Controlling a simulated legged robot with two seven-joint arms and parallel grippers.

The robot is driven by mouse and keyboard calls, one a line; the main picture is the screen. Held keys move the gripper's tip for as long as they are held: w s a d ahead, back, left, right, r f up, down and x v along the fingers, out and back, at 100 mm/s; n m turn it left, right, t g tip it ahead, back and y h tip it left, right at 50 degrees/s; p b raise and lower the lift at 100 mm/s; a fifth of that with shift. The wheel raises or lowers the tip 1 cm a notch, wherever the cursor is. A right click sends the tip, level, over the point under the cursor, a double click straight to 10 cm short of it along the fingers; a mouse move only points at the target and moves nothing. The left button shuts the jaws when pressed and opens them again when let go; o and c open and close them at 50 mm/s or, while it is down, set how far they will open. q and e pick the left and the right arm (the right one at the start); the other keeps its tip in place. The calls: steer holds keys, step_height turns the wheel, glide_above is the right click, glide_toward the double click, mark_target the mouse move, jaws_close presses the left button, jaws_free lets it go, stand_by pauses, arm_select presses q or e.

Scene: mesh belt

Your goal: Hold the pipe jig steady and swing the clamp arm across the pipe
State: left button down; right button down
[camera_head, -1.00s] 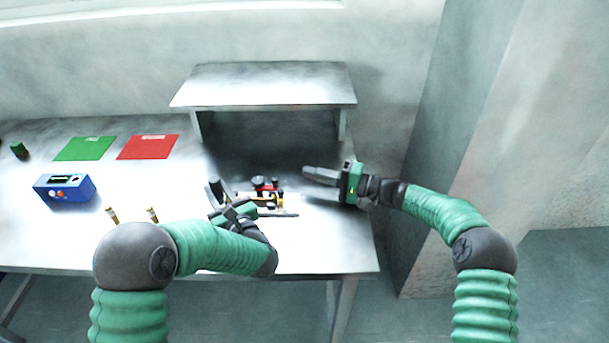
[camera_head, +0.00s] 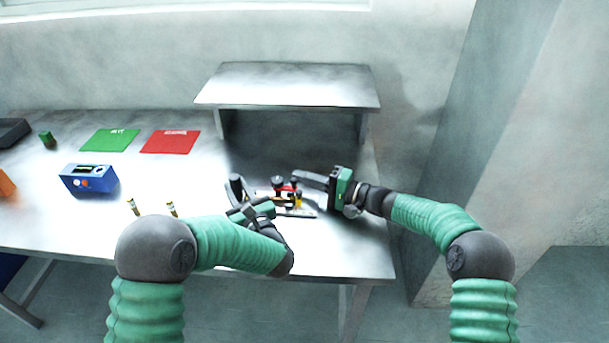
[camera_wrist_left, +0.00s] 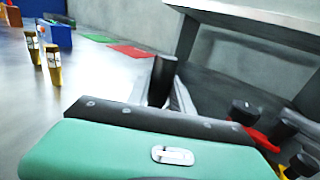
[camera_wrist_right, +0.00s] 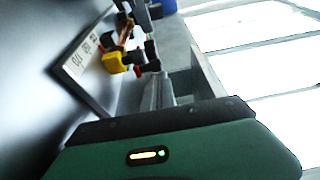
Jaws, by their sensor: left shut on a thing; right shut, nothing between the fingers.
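The pipe jig (camera_head: 300,212) lies on the table in front of the low shelf. It has a pale base plate, black knobs, and red and yellow parts. In the right wrist view its labelled plate (camera_wrist_right: 88,58), yellow block (camera_wrist_right: 117,63) and a copper-coloured piece, perhaps the pipe (camera_wrist_right: 126,32), show.
A metal shelf (camera_head: 290,84) stands behind the jig. A blue box (camera_head: 88,180), a green mat (camera_head: 109,140), a red mat (camera_head: 170,142) and two small yellowish cylinders (camera_head: 172,208) are to the left. The table's right end is clear.

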steer(key=shift+s, duration=0.95)
steer(key=shift+w+d, duration=0.15)
steer(key=shift+w, duration=0.15)
steer(key=w+d, duration=0.2)
steer(key=w, duration=0.1)
steer(key=shift+d+f, duration=0.1)
steer(key=s+d, duration=0.6)
steer(key=shift+s+d, duration=0.15)
steer(key=shift+d, duration=0.2)
